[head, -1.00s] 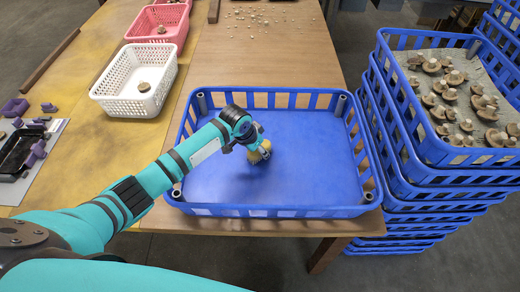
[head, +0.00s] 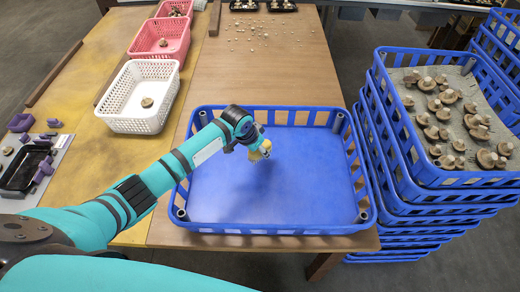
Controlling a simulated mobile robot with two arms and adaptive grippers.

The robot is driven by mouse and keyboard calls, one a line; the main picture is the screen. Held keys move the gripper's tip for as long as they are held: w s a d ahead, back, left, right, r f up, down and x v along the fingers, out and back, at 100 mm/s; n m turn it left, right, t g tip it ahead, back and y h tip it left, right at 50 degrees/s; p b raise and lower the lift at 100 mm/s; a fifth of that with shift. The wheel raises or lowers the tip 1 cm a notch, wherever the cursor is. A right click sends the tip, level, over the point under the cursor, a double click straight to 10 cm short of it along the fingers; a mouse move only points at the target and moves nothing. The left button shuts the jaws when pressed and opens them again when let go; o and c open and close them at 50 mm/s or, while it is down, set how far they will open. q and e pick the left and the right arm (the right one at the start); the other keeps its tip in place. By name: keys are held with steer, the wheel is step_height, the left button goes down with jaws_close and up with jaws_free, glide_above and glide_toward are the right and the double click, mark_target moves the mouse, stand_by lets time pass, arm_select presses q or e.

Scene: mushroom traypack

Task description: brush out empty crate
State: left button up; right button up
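The empty blue crate (head: 310,190) lies on the wooden table in the middle of the head view, its slatted walls around a bare blue floor. My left gripper (head: 261,153) is over the crate's inside, left of centre and towards the back. It is shut on a small yellow-tan brush (head: 264,147), partly hidden by the fingers. I cannot tell whether the bristles touch the crate floor. No loose bits are clearly visible on the crate floor. My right gripper is not in view.
A stack of blue crates (head: 395,165) stands close at the right, its top one holding mushrooms on soil. A white basket (head: 135,120) and pink baskets (head: 165,50) stand at the left. Mushroom bits (head: 262,40) lie on the table behind the crate; the wood between is clear.

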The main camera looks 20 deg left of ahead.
arm_select(q)
step_height(320, 180, up, 2)
steer(key=shift+r+p, duration=0.1)
steer(key=shift+p, duration=0.55)
steer(key=shift+r+p, duration=0.25)
steer(key=shift+p, duration=0.05)
steer(key=shift+s, duration=0.1)
